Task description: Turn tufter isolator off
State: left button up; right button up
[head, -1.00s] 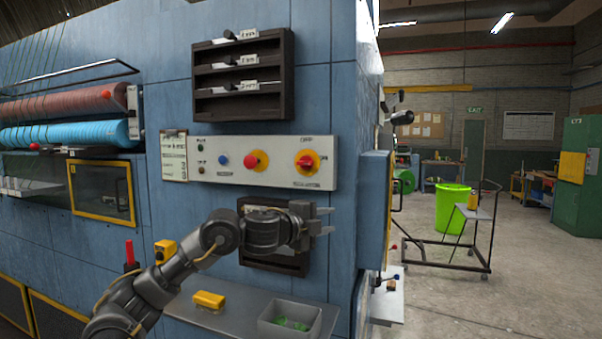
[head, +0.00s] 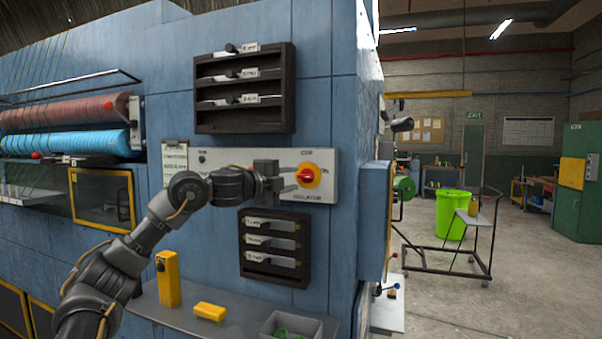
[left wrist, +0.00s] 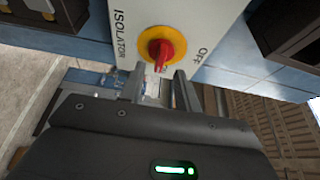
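The tufter isolator is a red rotary knob on a yellow disc (head: 309,175), at the right end of a pale control panel (head: 325,192) on the blue machine. The panel is marked OFF above the knob, ON to its right and ISOLATOR below. The knob's handle seems to point toward ON. It also shows in the left wrist view (left wrist: 162,46), its handle pointing down toward the fingers. My left gripper (head: 288,178) is open just in front of the knob, its two fingers (left wrist: 160,72) apart with nothing held. Contact with the knob cannot be told. My right gripper is out of view.
My left arm hides the panel's middle controls. Dark racks with labelled levers sit above (head: 243,110) and below (head: 245,241) the panel. A grey shelf (head: 175,312) below holds yellow items (head: 210,312) and a grey bin (head: 305,322).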

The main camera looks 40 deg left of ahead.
aim_at(302, 177)
pick_arm(q)
jog(key=shift+w+d+p, duration=0.1)
jog(key=shift+w+p, duration=0.6)
jog(key=shift+w, duration=1.6)
grip_shut()
